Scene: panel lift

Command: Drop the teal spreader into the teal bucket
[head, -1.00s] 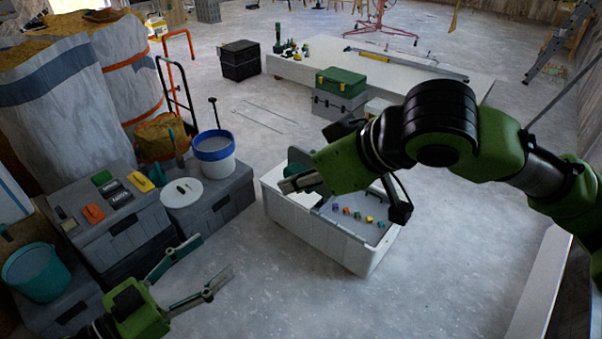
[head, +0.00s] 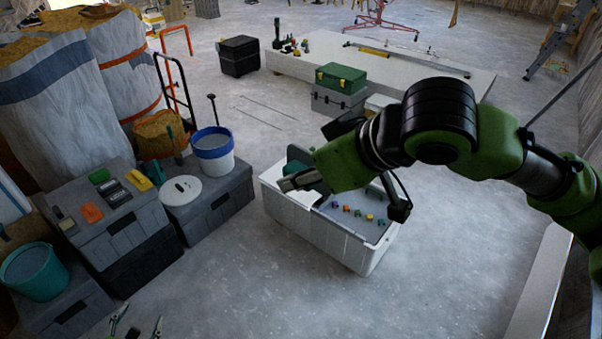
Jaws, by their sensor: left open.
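The teal bucket (head: 34,275) stands upright at the far left, on a dark grey case; its inside looks grey. My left gripper (head: 138,323) is at the bottom edge, to the right of the bucket and lower in the picture. Only its fingertips show; they are apart, with nothing seen between them. My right gripper (head: 287,183) is over the left end of a white bin (head: 330,240); its finger gap is unclear. I cannot surely pick out the teal spreader. A teal piece (head: 303,171) shows partly behind the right gripper, its shape mostly hidden.
A grey case (head: 130,222) carries an orange piece (head: 91,212), a yellow piece (head: 139,182) and other small items. Beside it are a round white lid (head: 181,196) and a blue-and-white bucket (head: 214,157). The floor in the lower middle is clear.

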